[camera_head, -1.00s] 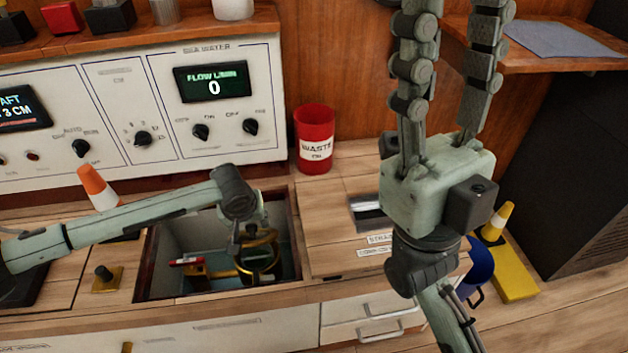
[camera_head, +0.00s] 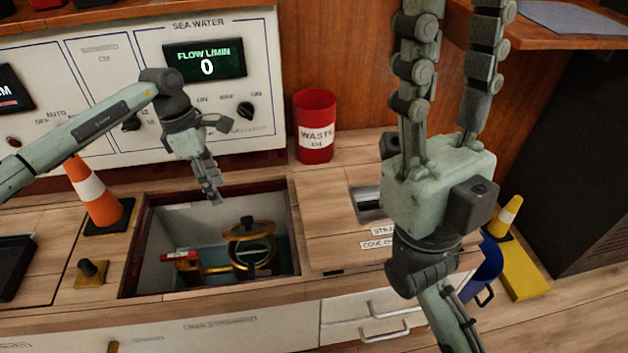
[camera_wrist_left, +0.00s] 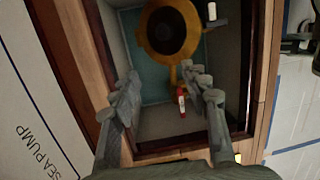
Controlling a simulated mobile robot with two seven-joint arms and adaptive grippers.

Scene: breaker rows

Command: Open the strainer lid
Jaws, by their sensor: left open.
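The brass strainer (camera_head: 252,263) stands inside the open recess in the counter. A round brass piece with a black knob, seemingly its lid (camera_head: 262,230), shows at its top; greenish glass or an opening shows below it. I cannot tell whether the lid is seated or loose. In the left wrist view the strainer (camera_wrist_left: 148,40) is a brass ring with a dark centre, ahead of the fingers. My left gripper (camera_head: 210,192) is open and empty, above the recess's back edge and apart from the strainer. It also shows in the left wrist view (camera_wrist_left: 162,78).
A red-handled valve (camera_head: 180,256) sits left of the strainer. The recess's wooden rim (camera_head: 292,225) surrounds both closely. An orange-white cone (camera_head: 92,192) stands left of the recess, and a red waste bin (camera_head: 315,125) behind right. The control panel (camera_head: 262,75) rises behind.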

